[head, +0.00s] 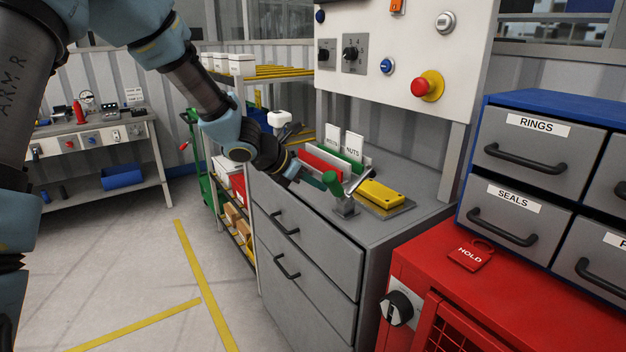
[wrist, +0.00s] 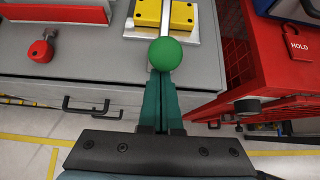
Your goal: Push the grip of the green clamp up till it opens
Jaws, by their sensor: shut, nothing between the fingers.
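The green grip (head: 331,183) of the clamp sits at the end of its lever, over the grey bench top. In the wrist view the round green end of the grip (wrist: 165,53) is straight ahead of my fingertips. My gripper (wrist: 161,78) is shut and empty, its teal fingers right at the grip. I cannot tell whether they touch. In the head view my gripper (head: 314,179) is just left of the grip.
Red and green bins with white labels (head: 353,146) stand behind the clamp. A red cabinet (head: 470,300) with a HOLD tag stands right. A panel with a red button (head: 427,86) rises behind.

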